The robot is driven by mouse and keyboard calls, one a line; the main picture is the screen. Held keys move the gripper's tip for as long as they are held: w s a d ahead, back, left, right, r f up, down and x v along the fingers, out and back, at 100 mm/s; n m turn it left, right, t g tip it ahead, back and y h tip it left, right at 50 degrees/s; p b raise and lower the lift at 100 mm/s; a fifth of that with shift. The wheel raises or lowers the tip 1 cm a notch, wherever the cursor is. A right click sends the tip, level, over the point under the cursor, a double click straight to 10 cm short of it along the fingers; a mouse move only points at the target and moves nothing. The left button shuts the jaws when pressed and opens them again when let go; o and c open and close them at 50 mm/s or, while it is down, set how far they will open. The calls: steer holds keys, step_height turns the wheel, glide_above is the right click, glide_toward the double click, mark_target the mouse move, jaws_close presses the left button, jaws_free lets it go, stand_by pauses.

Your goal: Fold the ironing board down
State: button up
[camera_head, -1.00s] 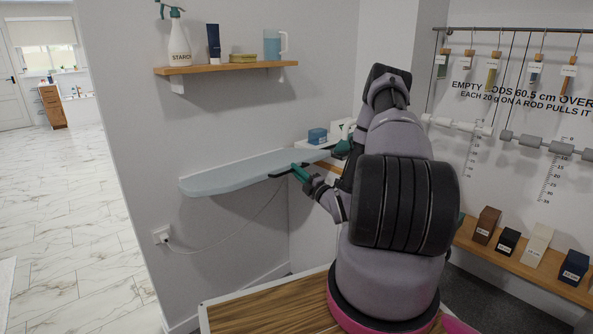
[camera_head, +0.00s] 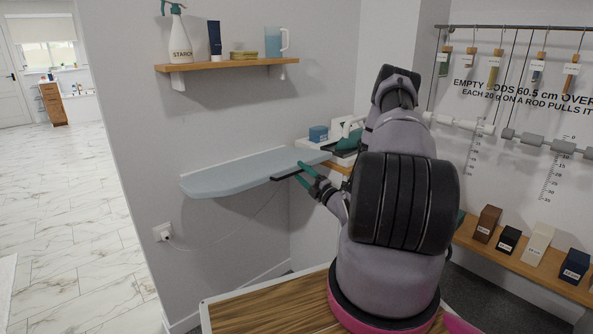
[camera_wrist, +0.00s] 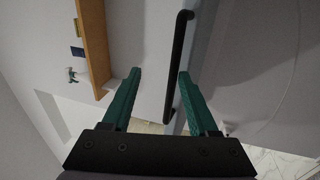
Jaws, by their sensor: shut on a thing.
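The pale blue ironing board (camera_head: 235,176) sticks out level from the wall, its rounded end to the left. A black bar handle (camera_head: 287,174) sits along its front edge near the right; it shows upright in the wrist view (camera_wrist: 178,70). My gripper (camera_head: 309,176) is at this handle, in front of the board. In the wrist view my green fingers (camera_wrist: 160,74) stand either side of the handle, the right finger against it.
A wall shelf (camera_head: 220,68) with a starch bottle (camera_head: 179,42) and a jug (camera_head: 274,42) hangs above the board. An iron (camera_head: 348,140) and a blue item (camera_head: 318,133) stand behind its right end. A cord runs to a wall socket (camera_head: 162,232). Space beneath the board looks clear.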

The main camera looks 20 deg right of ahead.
steer(key=v, duration=0.7)
steer(key=shift+s, duration=0.35)
